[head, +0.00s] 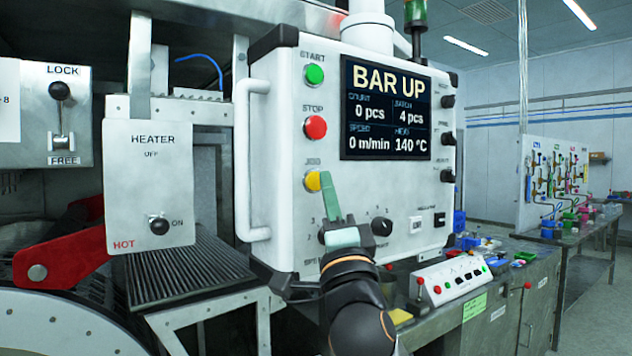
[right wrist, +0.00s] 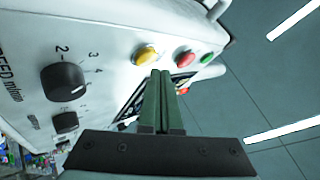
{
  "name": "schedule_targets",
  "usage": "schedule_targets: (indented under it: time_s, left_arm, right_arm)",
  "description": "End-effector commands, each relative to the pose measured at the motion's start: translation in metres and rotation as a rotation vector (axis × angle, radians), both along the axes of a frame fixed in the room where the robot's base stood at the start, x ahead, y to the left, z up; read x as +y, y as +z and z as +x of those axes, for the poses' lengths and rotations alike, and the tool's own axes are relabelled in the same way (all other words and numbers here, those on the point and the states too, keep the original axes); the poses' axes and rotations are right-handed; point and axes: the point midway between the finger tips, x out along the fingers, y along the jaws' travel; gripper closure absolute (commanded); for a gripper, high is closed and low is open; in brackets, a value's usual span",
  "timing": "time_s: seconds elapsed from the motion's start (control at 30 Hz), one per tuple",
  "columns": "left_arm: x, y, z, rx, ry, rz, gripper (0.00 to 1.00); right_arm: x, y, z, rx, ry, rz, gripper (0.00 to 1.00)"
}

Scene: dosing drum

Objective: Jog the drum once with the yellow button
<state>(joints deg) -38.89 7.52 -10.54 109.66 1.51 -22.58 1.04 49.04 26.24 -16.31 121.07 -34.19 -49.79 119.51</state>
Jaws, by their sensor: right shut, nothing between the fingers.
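The yellow button (head: 313,181), labelled JOG, is on the left side of the white control panel (head: 285,130), below the red STOP button (head: 315,127) and the green START button (head: 314,75). My right gripper (head: 327,176) is shut and empty, its green fingers pointing up with the tips beside the yellow button's right edge. In the right wrist view the shut fingers (right wrist: 162,74) end just short of the yellow button (right wrist: 146,54). I cannot tell whether they touch it. The panel screen (head: 386,112) reads BAR UP, 0 pcs and 0 m/min. My left gripper is not in view.
A vertical white handle (head: 251,160) runs along the panel's left edge. A black speed knob (right wrist: 64,82) sits near the fingers. The heater box (head: 150,185) and a red lever (head: 60,245) are at left. A small button box (head: 452,280) stands at lower right.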

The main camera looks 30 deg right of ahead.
Motion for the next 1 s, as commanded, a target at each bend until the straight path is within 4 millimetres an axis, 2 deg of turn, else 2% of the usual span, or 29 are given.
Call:
schedule_targets:
  time_s: [1.0]
  left_arm:
    - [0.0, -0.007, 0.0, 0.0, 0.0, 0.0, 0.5]
  right_arm:
    - [0.001, 0.0, 0.011, -0.001, 0.0, 0.001, 1.0]
